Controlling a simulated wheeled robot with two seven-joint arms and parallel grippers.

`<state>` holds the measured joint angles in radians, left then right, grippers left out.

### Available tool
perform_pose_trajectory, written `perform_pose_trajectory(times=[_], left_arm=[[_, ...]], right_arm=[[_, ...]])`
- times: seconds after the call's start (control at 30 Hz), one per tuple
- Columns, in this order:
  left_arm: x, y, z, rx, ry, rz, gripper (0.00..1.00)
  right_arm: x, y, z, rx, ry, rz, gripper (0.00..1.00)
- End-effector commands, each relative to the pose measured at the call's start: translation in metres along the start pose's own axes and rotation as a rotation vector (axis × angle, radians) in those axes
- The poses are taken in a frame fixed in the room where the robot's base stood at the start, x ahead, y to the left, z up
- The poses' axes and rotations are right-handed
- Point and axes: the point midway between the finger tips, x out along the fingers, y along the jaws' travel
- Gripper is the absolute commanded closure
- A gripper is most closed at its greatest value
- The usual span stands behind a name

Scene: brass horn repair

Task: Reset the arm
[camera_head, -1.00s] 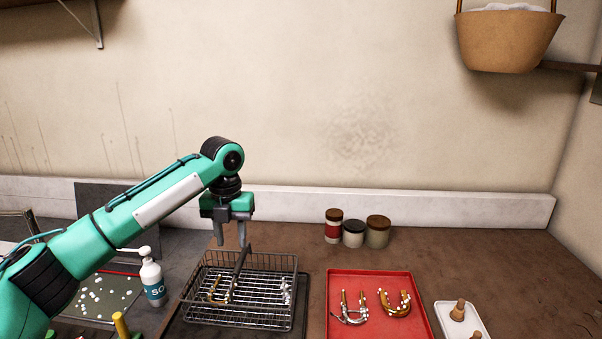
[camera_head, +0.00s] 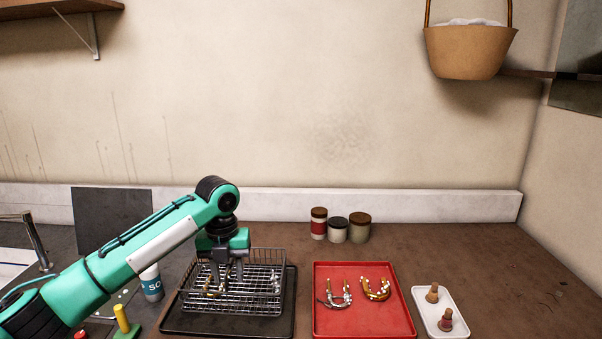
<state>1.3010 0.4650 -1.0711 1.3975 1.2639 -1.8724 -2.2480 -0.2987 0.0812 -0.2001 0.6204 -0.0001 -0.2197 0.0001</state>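My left arm comes in from the left, and its gripper (camera_head: 226,277) points down over the left-middle of the wire basket (camera_head: 262,307). Its two fingers are apart and reach down inside the basket's outline. I see nothing clearly held between them. A brass-coloured tube piece (camera_head: 211,292) lies in the basket just below and left of the fingers, partly hidden. A silvery piece (camera_head: 275,283) lies at the basket's right side. My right gripper is not in view.
The basket stands on a dark tray (camera_head: 285,326). A red tray (camera_head: 390,325) holds two U-shaped tubes. Right of it is a white tray (camera_head: 461,318) with two small wooden-topped pieces. Jars (camera_head: 338,230) stand behind. A soap bottle (camera_head: 152,283) is partly behind my arm.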

Motion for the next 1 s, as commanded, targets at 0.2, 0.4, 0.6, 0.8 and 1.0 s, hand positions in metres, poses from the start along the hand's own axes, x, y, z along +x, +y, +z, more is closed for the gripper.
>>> perform_pose_trajectory(times=[0.2,0.4,0.6,0.8,1.0], left_arm=[[0.043,-0.020,-0.021,-0.095,0.002,-0.026,0.63],[0.099,-0.046,-0.056,-0.268,0.006,-0.084,0.63],[0.148,-0.067,-0.099,-0.509,0.017,-0.165,0.63],[0.186,-0.078,-0.142,-0.788,0.044,-0.251,0.63],[0.214,-0.076,-0.185,-1.105,0.083,-0.327,0.63]], right_arm=[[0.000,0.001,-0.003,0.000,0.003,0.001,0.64],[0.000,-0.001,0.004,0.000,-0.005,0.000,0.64],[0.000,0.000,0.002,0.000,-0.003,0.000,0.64],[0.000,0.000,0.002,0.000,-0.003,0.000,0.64],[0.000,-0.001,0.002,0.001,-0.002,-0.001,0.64]])
